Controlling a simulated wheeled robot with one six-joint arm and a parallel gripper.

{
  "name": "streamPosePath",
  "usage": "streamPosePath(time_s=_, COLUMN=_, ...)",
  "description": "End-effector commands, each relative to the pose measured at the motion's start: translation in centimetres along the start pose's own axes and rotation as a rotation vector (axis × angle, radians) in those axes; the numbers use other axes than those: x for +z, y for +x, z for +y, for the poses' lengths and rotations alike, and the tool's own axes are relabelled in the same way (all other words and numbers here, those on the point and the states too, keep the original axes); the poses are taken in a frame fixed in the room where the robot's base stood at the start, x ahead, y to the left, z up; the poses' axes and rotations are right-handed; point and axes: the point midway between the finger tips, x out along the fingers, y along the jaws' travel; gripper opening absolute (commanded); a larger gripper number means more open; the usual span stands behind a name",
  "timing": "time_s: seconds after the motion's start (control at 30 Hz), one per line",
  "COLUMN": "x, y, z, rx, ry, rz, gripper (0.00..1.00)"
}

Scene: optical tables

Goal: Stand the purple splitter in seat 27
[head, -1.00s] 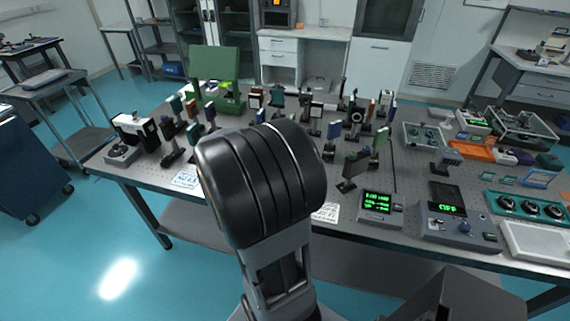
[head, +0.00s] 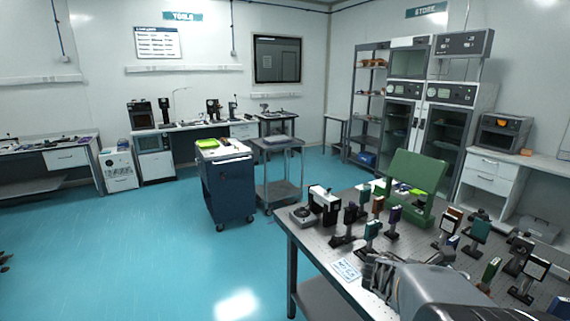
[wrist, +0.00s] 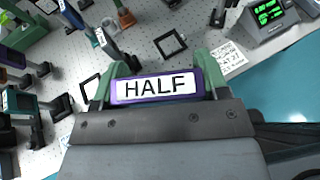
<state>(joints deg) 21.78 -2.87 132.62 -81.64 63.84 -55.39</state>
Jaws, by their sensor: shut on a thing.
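The purple splitter (wrist: 206,84) shows in the wrist view as a purple-edged block with a white label reading HALF. My gripper (wrist: 155,84) is shut on it, with a green finger on each side. It is held above the perforated optical table (wrist: 205,15). Two black square outlines lie on the table beyond it, one ahead (wrist: 171,44) and one partly hidden at left (wrist: 88,92). I cannot read a seat number 27. In the head view my gripper (head: 378,274) is at the lower right over the table; the splitter cannot be made out there.
A printed card (head: 345,270) lies near the edge. A blue cart (head: 228,185) stands left; floor between is clear.

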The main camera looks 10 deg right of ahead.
Motion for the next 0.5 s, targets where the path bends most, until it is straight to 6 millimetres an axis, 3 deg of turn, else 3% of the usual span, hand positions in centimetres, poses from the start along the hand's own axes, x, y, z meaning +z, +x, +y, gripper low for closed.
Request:
streamPosePath(time_s=0.27, x=-2.0, y=-2.8, z=6.3, rx=0.313, ry=-0.132, rz=0.000, gripper=0.06)
streamPosePath(time_s=0.5, x=-5.7, y=-7.1, z=11.2, rx=0.601, ry=-0.253, rz=0.000, gripper=0.06)
